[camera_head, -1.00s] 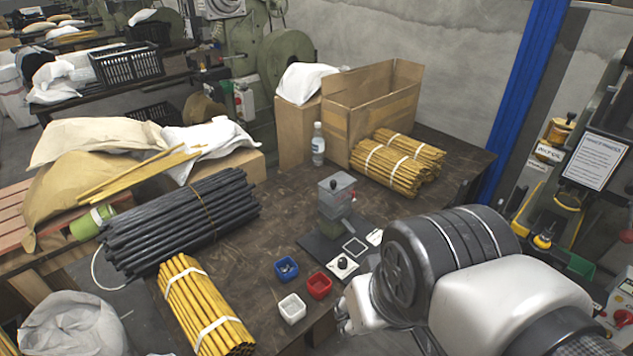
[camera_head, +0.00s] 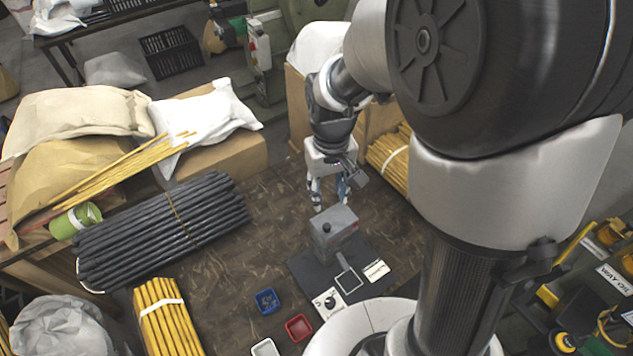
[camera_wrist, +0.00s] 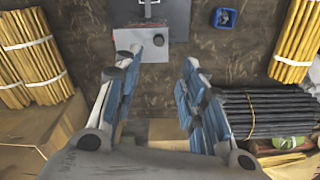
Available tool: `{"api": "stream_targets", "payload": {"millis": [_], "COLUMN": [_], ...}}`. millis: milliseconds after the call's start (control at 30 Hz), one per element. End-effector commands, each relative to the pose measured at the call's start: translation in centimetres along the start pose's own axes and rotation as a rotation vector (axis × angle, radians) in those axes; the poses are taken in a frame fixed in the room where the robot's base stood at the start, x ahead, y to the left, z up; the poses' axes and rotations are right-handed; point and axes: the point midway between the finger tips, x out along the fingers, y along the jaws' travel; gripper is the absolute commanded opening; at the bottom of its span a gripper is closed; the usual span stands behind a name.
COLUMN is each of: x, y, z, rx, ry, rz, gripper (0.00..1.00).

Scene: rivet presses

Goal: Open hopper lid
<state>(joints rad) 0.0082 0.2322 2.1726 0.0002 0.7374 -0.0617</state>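The hopper is a grey box with a flat lid (camera_head: 333,219) and a small dark knob (camera_head: 326,228), on top of the small press on the dark base plate (camera_head: 310,270). The lid looks closed. My gripper (camera_head: 329,200) points down just behind the hopper in the head view, apart from it as far as I can tell. In the wrist view my gripper (camera_wrist: 160,66) is open with nothing between its fingers.
Blue (camera_head: 267,300), red (camera_head: 299,327) and white (camera_head: 264,348) bins stand at the front of the table. Black rods (camera_head: 160,225) and yellow rod bundles (camera_head: 168,318) lie left. Another yellow bundle (camera_head: 390,152) and a cardboard box (camera_head: 380,122) are behind my arm.

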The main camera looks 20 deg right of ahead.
Motion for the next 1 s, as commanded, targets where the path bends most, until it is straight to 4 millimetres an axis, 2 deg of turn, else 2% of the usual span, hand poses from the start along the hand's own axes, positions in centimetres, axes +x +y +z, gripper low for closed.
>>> {"api": "stream_targets", "payload": {"millis": [33, 100, 500, 700, 1000], "x": [1.5, 3.1, 11.4, 13.6, 14.1], "y": [0.0, 0.0, 0.0, 0.0, 0.0], "z": [0.1, 0.1, 0.1, 0.0, 0.0], "rx": [0.000, 0.000, 0.000, 0.000, 0.000], "ry": [-0.005, -0.005, -0.003, -0.001, 0.001], "rz": [0.000, 0.000, 0.000, 0.000, 0.000], "gripper": [0.38, 0.38, 0.38, 0.38, 0.38]}}
